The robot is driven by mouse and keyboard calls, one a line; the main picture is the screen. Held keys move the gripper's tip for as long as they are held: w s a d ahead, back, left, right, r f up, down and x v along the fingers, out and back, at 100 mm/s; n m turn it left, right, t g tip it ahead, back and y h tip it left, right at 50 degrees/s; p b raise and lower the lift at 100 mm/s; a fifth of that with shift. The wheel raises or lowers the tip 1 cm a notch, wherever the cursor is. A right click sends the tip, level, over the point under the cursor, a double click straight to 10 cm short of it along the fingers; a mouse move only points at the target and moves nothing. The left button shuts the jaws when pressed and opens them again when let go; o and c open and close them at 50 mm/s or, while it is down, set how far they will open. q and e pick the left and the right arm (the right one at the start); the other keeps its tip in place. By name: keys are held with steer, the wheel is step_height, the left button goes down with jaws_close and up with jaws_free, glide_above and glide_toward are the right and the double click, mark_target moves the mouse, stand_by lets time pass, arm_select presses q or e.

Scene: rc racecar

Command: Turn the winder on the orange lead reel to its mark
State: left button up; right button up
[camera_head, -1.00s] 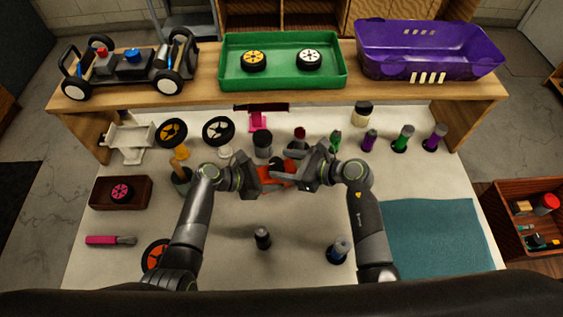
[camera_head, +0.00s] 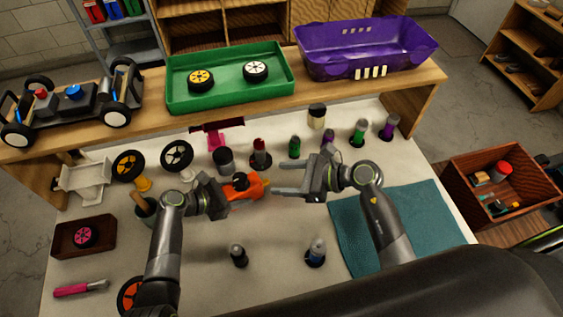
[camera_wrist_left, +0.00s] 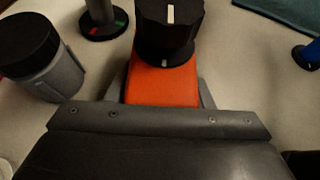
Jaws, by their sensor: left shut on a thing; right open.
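The orange lead reel (camera_head: 251,189) is on the white worktop in the head view, with its black winder (camera_head: 240,179) on top. In the left wrist view the reel (camera_wrist_left: 160,88) lies between my left fingers, and the black ribbed winder (camera_wrist_left: 168,32) carries a white line on top. A small white mark (camera_wrist_left: 165,63) shows at the winder's near lower edge, and the line points roughly towards it. My left gripper (camera_head: 232,192) is shut on the reel. My right gripper (camera_head: 279,178) is open and empty, right of the reel and apart from it.
A dark grey jar (camera_head: 223,160) and a red-topped piece (camera_head: 259,153) stand behind the reel. Several coloured pegs stand along the back, below the wooden shelf (camera_head: 230,103). Two more pegs stand in front. A teal mat (camera_head: 350,235) lies at the right.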

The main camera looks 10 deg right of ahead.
arm_select(q)
steer(key=o, duration=1)
steer(key=v, duration=1.2)
